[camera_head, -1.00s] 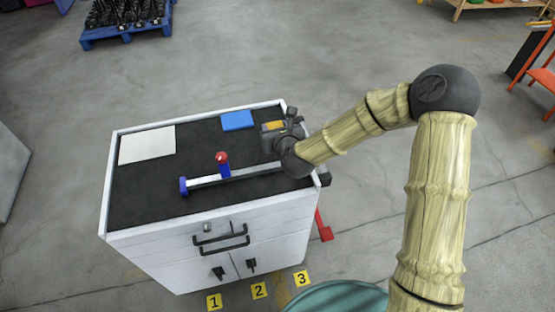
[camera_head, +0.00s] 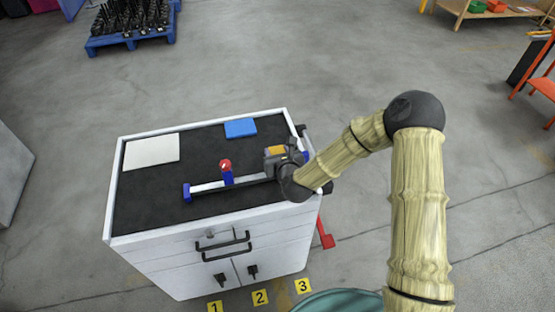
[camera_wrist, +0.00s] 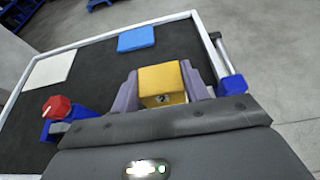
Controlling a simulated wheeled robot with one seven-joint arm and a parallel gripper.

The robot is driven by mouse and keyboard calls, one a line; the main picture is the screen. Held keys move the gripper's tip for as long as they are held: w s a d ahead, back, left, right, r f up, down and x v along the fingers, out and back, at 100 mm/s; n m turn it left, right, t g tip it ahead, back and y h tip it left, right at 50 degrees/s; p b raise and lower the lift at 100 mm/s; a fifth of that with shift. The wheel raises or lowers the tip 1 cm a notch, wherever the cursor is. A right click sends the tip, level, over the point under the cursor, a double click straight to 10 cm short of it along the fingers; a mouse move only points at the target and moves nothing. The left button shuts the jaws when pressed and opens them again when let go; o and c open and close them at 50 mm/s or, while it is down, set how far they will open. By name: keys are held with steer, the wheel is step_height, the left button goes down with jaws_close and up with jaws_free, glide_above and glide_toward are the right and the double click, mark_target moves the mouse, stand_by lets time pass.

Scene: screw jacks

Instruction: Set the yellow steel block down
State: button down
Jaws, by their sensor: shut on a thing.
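The yellow steel block (camera_wrist: 163,82) sits between the two fingers of my gripper (camera_wrist: 165,95) in the wrist view, and the gripper is shut on it. In the head view the yellow block (camera_head: 276,150) shows just past the dark wrist, over the right part of the cabinet top. My gripper (camera_head: 278,160) covers part of the long bar there. Whether the block's underside touches anything is hidden.
A screw jack with a red knob (camera_head: 225,165) stands by a light bar with blue ends (camera_head: 202,188). A white plate (camera_head: 151,150) and a blue plate (camera_head: 240,127) lie on the black cabinet top (camera_head: 150,200), which has a raised white rim.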

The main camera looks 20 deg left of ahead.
step_height(320, 180, down, 4)
steer(key=shift+r+p, duration=0.25)
steer(key=shift+p, duration=0.1)
steer(key=shift+f+b, duration=0.35)
steer(key=shift+b, duration=0.05)
steer(key=shift+f+b, duration=0.25)
steer(key=shift+b, duration=0.05)
steer(key=c, duration=0.7)
jaws_free()
steer(key=shift+r, duration=0.1)
